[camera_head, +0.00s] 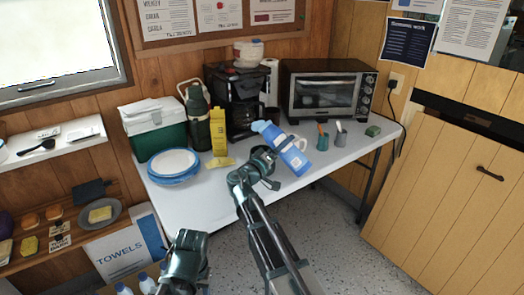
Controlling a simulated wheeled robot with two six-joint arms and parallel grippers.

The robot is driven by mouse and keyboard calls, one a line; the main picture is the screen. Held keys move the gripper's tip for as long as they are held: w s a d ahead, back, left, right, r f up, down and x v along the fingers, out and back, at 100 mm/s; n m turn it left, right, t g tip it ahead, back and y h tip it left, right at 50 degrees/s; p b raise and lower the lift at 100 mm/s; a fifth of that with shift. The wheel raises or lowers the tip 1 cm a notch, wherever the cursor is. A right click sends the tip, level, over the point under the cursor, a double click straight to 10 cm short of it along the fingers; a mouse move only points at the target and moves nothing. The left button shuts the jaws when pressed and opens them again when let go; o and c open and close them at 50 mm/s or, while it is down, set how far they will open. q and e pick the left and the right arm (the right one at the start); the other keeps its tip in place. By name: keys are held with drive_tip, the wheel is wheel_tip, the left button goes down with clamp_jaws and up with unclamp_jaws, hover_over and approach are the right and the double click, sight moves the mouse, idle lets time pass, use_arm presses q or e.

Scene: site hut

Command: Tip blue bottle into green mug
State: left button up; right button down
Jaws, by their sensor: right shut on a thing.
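The blue bottle (294,161) is held tilted over the table, its cap end up and to the left, its base low and to the right. My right gripper (268,163) is shut on it from the left side. A dark round rim (257,150) shows just behind the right gripper and under the bottle's neck; it may be the green mug, but it is mostly hidden and its colour is unclear. My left gripper (186,258) is low at the front, off the table and away from the bottle; its fingers cannot be made out.
The white table (205,208) is bare at front left. Blue-rimmed plates (174,166), a yellow carton (219,134), a coffee maker (243,95) and a toaster oven (326,92) stand behind. Right of the bottle are a teal cup (322,142), a grey cup (341,139) and a green sponge (373,131).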

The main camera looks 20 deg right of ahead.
sight(284, 137)
drive_tip(key=shift+w+a+r+m+p, duration=0.2)
drive_tip(key=shift+r+m+p, duration=0.3)
drive_tip(key=shift+m, duration=0.3)
drive_tip(key=shift+f, duration=0.1)
drive_tip(key=shift+w+a+f+m+g, duration=0.15)
drive_tip(key=shift+f+m+g, duration=0.2)
drive_tip(key=shift+m, duration=0.45)
drive_tip(key=shift+s+d+r+m+p, duration=0.25)
drive_tip(key=shift+r+m+p, duration=0.25)
drive_tip(key=shift+m, duration=0.6)
drive_tip(key=shift+s+d+f+m+g+b, duration=0.15)
drive_tip(key=shift+f+m+g+b, duration=0.1)
drive_tip(key=shift+f+m+b, duration=0.35)
drive_tip(key=shift+f+m, duration=0.25)
drive_tip(key=shift+m, duration=0.25)
drive_tip(key=shift+r+m, duration=0.15)
drive_tip(key=shift+m, duration=0.35)
wheel_tip(284, 137, up, 6)
drive_tip(key=m+p, duration=0.1)
drive_tip(key=p, duration=0.2)
drive_tip(key=m+p, duration=0.1)
drive_tip(key=p, duration=0.2)
drive_tip(key=shift+s+d+f+m+p, duration=0.15)
drive_tip(key=shift+f+m+p, duration=0.05)
drive_tip(key=shift+m+p, duration=0.1)
